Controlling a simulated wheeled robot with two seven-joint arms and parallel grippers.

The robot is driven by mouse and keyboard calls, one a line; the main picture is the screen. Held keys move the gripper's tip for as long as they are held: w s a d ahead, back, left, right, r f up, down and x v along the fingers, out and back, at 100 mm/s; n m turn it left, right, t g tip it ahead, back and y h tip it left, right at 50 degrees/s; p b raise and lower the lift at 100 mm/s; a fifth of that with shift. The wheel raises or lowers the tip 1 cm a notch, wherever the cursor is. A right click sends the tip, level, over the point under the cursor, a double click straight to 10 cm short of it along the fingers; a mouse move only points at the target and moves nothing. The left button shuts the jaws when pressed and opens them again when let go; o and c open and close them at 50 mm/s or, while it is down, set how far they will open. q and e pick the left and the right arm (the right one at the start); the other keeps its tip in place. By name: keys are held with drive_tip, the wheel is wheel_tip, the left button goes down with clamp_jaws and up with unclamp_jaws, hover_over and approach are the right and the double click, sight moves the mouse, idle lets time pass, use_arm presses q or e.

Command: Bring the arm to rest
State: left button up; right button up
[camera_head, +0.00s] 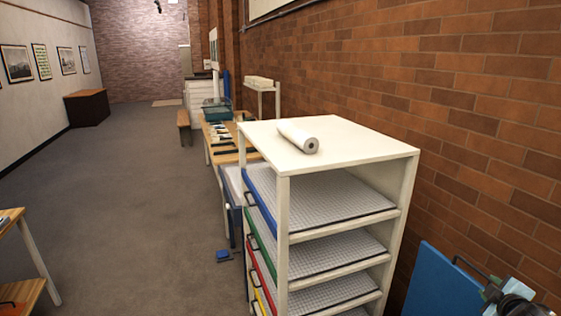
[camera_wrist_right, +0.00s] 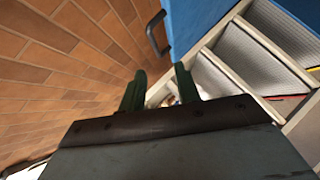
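My right gripper (camera_head: 492,292) is at the bottom right corner of the head view, partly cut off by the frame. In the right wrist view its two dark green fingers (camera_wrist_right: 160,84) stand apart with nothing held between them. A blue panel or box (camera_head: 440,284) with a dark handle (camera_head: 470,266) is just left of the gripper in the head view. In the right wrist view the blue panel (camera_wrist_right: 205,22) and its handle (camera_wrist_right: 152,34) lie beyond the fingertips, and the handle appears clear of them. My left gripper is not in view.
A white shelf unit (camera_head: 345,150) with several coloured-front trays stands left of the blue panel, a white roll (camera_head: 298,137) on top. A brick wall (camera_head: 480,110) rises close on the right. Open grey floor (camera_head: 130,190) lies to the left.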

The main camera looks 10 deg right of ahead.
drive_tip(key=s+a+f+m+g+y, duration=0.1)
drive_tip(key=s+a+f, duration=0.2)
drive_tip(key=a, duration=0.5)
drive_tip(key=s+a+f+m+g+y, duration=0.1)
drive_tip(key=s+a+f+g, duration=0.2)
drive_tip(key=a, duration=0.5)
drive_tip(key=s+a+f+y, duration=0.2)
drive_tip(key=s+a+f, duration=0.15)
drive_tip(key=a, duration=0.45)
drive_tip(key=s+a+r+m+g+y, duration=0.2)
drive_tip(key=s+a+r, duration=0.1)
drive_tip(key=s+a, duration=0.5)
drive_tip(key=s+a+r+m+g+y, duration=0.1)
drive_tip(key=s+a+r+g, duration=0.15)
drive_tip(key=s+a, duration=0.5)
wheel_tip(320, 180, down, 31)
drive_tip(key=a+b, duration=0.1)
drive_tip(key=b, duration=0.6)
drive_tip(key=s+d+f+g+b, duration=0.1)
drive_tip(key=s+f+b, duration=0.2)
drive_tip(key=s+f, duration=0.5)
drive_tip(key=s+d+f+g+b, duration=0.1)
drive_tip(key=s+f+b, duration=0.2)
drive_tip(key=s+f, duration=0.5)
wheel_tip(320, 180, down, 7)
drive_tip(key=shift+s+d+r+n+b, duration=0.1)
drive_tip(key=shift+s+d+n+b, duration=0.2)
drive_tip(key=shift+s+d+b, duration=0.1)
